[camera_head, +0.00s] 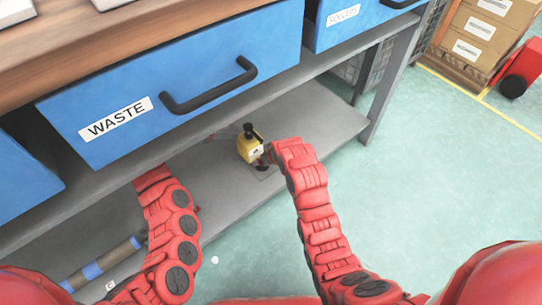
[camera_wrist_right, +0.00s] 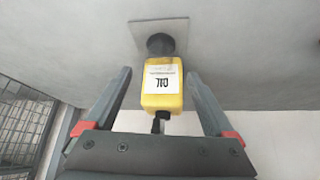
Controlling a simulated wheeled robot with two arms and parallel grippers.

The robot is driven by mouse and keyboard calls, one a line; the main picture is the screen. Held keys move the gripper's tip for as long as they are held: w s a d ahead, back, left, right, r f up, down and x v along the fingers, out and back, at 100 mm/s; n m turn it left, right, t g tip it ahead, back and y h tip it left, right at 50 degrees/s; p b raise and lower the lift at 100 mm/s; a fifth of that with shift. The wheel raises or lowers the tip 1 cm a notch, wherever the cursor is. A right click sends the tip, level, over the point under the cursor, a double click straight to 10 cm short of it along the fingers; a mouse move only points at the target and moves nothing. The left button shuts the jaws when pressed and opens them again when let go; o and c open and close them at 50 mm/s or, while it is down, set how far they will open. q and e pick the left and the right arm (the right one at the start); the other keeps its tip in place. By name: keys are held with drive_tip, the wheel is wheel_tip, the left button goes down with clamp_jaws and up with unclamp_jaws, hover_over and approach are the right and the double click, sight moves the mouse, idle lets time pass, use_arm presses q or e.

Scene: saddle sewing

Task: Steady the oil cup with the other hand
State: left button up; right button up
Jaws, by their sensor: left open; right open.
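The yellow oil cup (camera_head: 250,148) with a dark knob stands on the grey lower shelf under the WASTE drawer. In the right wrist view the oil cup (camera_wrist_right: 161,92) shows its OIL label upside down, with its dark base on a square plate (camera_wrist_right: 176,32). My right gripper (camera_wrist_right: 159,73) is open, one finger on each side of the cup, with gaps visible. My left arm reaches under the drawer.
The blue WASTE drawer (camera_head: 180,80) with a black handle (camera_head: 210,88) hangs over the shelf (camera_head: 320,112). A blue-banded roll (camera_head: 100,265) lies at the shelf's left end. Cardboard boxes (camera_head: 485,35) stand at the far right.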

drive_tip(key=shift+x, duration=3.85)
clamp_jaws()
use_arm(q)
drive_tip(key=shift+a, duration=0.1)
drive_tip(key=c, duration=0.5)
drive_tip(key=shift+s+a+h, duration=0.1)
drive_tip(key=shift+h, duration=0.3)
drive_tip(key=shift+c, duration=1.1)
drive_tip(key=shift+a+t+h, duration=0.35)
drive_tip(key=shift+t+h, duration=0.05)
clamp_jaws()
drive_tip(key=shift+s+a+r+t+h, duration=0.3)
drive_tip(key=shift+a+r+t+h, duration=0.25)
drive_tip(key=shift+a, duration=0.3)
drive_tip(key=shift+s+a+r+t+h, duration=0.25)
drive_tip(key=shift+a+r+t+h, duration=0.3)
drive_tip(key=shift+a, duration=0.3)
